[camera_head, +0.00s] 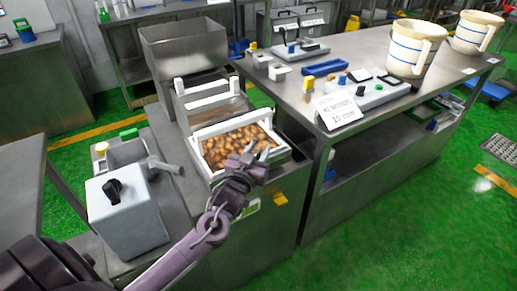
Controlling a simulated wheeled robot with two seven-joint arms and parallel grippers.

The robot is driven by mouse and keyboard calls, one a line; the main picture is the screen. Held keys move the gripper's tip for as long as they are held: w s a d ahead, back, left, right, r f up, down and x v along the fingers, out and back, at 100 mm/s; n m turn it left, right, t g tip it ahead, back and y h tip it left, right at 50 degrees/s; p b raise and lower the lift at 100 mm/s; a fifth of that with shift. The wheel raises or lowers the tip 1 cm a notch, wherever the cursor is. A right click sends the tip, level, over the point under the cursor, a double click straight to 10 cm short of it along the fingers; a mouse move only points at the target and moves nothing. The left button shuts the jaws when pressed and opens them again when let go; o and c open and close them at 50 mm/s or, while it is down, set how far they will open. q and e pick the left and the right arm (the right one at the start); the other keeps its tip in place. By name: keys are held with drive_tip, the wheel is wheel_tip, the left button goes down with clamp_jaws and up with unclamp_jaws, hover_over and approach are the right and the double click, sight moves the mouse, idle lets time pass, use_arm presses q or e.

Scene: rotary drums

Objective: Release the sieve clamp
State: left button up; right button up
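A white-framed sieve tray (198,134) full of brown lumps (236,143) sits in the grey metal machine in the middle of the view. My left gripper (263,153) is over the front right corner of this tray. Its two fingers look spread apart with nothing clearly between them. The gripper covers part of the tray's front edge, and I cannot make out a clamp there for certain. A grey lever (166,166) sticks out on the machine's left side. My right gripper is not in view.
A grey control box (126,215) with a black knob stands left of the machine. A steel table (350,52) on the right holds a sign (340,112), scales and white buckets (410,50). Green floor (400,230) is clear at the lower right.

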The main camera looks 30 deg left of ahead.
use_arm(q)
drive_tip(key=shift+w, duration=0.25)
clamp_jaws()
